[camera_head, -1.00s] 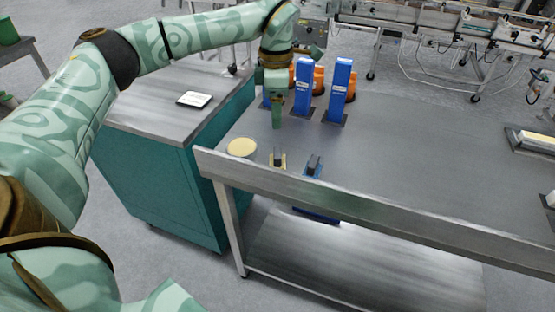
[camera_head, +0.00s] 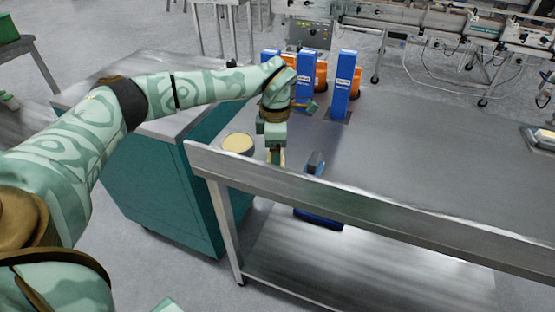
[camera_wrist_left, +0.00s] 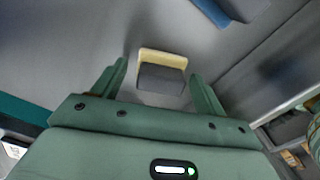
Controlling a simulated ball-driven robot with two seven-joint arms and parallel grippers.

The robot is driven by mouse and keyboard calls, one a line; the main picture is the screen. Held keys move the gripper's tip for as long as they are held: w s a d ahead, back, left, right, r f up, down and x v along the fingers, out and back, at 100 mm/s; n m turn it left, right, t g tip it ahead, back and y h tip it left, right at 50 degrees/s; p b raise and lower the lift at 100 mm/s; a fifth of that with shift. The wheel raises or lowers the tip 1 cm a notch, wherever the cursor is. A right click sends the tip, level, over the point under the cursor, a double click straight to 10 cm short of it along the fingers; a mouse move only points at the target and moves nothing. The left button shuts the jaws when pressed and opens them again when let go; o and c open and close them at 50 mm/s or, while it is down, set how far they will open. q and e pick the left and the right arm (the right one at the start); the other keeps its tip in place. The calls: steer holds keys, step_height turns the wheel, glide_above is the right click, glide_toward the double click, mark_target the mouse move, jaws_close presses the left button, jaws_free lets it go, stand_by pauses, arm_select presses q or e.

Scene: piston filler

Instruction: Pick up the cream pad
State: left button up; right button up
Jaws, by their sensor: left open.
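The cream pad (camera_wrist_left: 163,57) lies on the metal table, with a dark grey block-shaped part on it, in the left wrist view. In the head view only a little of the cream pad (camera_head: 282,155) shows below my left gripper (camera_head: 275,150), which mostly hides it. My left gripper (camera_wrist_left: 158,75) is open, with one finger on either side of the pad's line and the pad just ahead of the fingertips. I cannot tell whether it touches the pad. My right gripper is not in view.
A blue pad with a dark grip (camera_head: 316,163) lies to the right. A round dish with cream-coloured contents (camera_head: 238,143) stands to the left. Blue boxes (camera_head: 343,85) and orange items stand behind. The raised table edge (camera_head: 380,215) runs in front. The table's right side is mostly clear.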

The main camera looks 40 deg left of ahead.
arm_select(q)
steer(key=shift+r, duration=0.15)
steer(key=c, duration=1.1)
steer(key=shift+c, duration=0.2)
